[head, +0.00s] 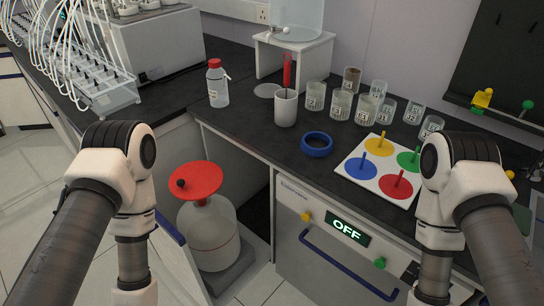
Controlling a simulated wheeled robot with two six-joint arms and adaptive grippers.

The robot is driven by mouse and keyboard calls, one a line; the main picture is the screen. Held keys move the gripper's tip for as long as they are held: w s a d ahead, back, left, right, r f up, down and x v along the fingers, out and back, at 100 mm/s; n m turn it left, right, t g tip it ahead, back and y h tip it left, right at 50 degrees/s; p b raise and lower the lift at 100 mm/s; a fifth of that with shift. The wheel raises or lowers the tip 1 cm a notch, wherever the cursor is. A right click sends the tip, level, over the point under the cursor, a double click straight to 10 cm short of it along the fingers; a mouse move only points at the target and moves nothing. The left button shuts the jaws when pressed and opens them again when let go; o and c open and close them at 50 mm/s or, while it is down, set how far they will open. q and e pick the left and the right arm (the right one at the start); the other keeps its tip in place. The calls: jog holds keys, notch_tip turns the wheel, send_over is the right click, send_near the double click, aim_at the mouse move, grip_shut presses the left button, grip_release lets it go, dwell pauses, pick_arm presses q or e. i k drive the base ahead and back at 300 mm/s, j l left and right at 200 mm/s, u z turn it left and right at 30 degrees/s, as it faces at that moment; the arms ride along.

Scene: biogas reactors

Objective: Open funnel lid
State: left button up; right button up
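A red round lid (199,179) lies flat on top of a translucent, rounded container (210,240) low in the gap below the counter. A black ball knob (181,183) sits at the lid's left edge, and a small red nub rises near its middle. The lid looks closed; any funnel body under it is mostly hidden. My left arm comes in at the left and points down beside the container. My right arm points down at the right, in front of the counter. Both grippers are below the picture's bottom edge, so their fingers cannot be seen.
A cabinet appliance (330,240) with an "OFF" display and blue handle stands right of the container.

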aim_at(196, 180)
jog(key=u, duration=1.1)
jog(key=i+j+z, duration=0.1)
jog(key=z, duration=1.15)
jog(key=j+z, duration=0.25)
jog(key=j, duration=0.2)
jog(key=j+z, duration=0.25)
jog(key=j, duration=0.2)
jog(key=k+j+z, duration=0.15)
jog(key=j+z, duration=0.15)
jog(key=j, duration=0.15)
jog(key=k+j+z, duration=0.25)
jog(key=j, duration=0.2)
jog(key=i, duration=0.1)
